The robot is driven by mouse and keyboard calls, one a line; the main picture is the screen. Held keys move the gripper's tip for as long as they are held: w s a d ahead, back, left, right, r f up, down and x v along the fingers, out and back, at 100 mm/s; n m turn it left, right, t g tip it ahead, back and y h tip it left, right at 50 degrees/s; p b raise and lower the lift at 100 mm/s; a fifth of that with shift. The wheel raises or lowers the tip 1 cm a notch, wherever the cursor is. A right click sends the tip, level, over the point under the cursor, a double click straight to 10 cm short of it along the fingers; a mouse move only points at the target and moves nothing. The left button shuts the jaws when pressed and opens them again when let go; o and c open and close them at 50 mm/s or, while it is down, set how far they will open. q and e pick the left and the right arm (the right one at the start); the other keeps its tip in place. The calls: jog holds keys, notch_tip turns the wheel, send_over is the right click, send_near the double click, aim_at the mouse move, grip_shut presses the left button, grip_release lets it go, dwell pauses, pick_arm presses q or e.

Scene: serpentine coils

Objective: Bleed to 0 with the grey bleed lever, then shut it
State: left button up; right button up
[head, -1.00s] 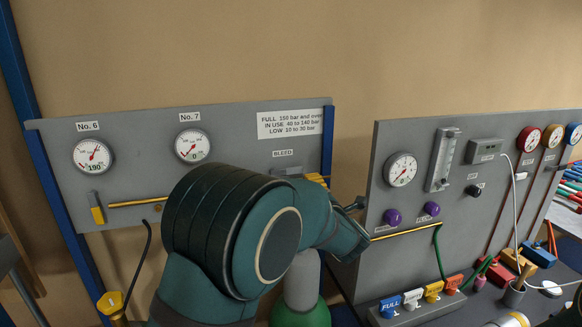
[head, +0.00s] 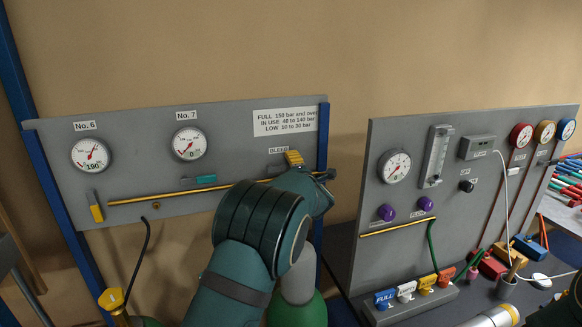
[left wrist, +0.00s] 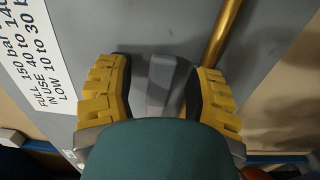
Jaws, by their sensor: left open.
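My left gripper (head: 293,162) is at the right end of the left panel, just beside the BLEED label (head: 278,149). The left wrist view shows its two yellow-padded fingers apart (left wrist: 158,88), with the grey bleed lever (left wrist: 160,72) between them. I cannot tell whether either pad touches the lever. In the head view the lever is hidden behind the gripper. Gauge No. 7 (head: 188,144) reads 0, and gauge No. 6 (head: 90,154) reads about 190.
A brass pipe (head: 150,199) runs along the left panel, with a teal lever (head: 199,179) and a yellow lever (head: 95,207). A green cylinder (head: 298,309) stands below. The right panel (head: 400,260) carries gauges, purple knobs and a flow tube.

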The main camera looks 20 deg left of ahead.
pick_arm(q)
grip_shut()
jog(key=shift+r, duration=0.1)
dwell(0.5)
jog(key=f+m, duration=0.1)
jog(key=m, duration=0.2)
jog(key=shift+a+f, duration=0.2)
jog(key=shift+f, duration=0.15)
jog(key=s+a+f+m+p, duration=0.2)
jog(key=s+a+f+m, duration=0.1)
jog(key=m, duration=1.2)
jog(key=shift+s+a+f+p, duration=0.15)
jog(key=shift+a+f+p, duration=0.15)
jog(key=shift+a+f, duration=0.5)
jog(key=shift+a+r, duration=0.15)
